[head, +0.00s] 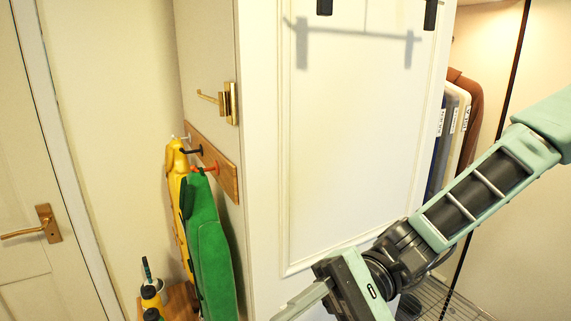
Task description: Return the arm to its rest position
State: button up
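My arm (470,205) reaches in from the right edge and slopes down to the left. My gripper (303,300) is at the bottom centre, low in front of the white cabinet door (335,150). One pale green finger shows, pointing down and left. The rest of the fingers are cut off by the lower edge, so I cannot tell how far apart they are. I see nothing held in the part that shows.
Yellow (177,190) and green garments (208,245) hang from a wooden hook rail (212,160) on the cabinet's side. Bottles (151,295) stand at lower left. Clothes (455,125) hang in an open closet above a wire rack (440,300), behind my arm. A door (20,180) is at far left.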

jog(key=s+d+f+n+t+h, duration=0.4)
jog(key=s+d+f+n+h, duration=0.15)
jog(key=f+h, duration=0.4)
jog(key=w+d+r+n+t+h+b, duration=0.1)
jog(key=w+d+r+n+t+h, duration=0.1)
jog(key=d+t, duration=0.4)
jog(key=shift+d+r+n+t+h, duration=0.2)
jog(key=shift+r+n+t+h, duration=0.25)
jog(key=shift+h, duration=0.3)
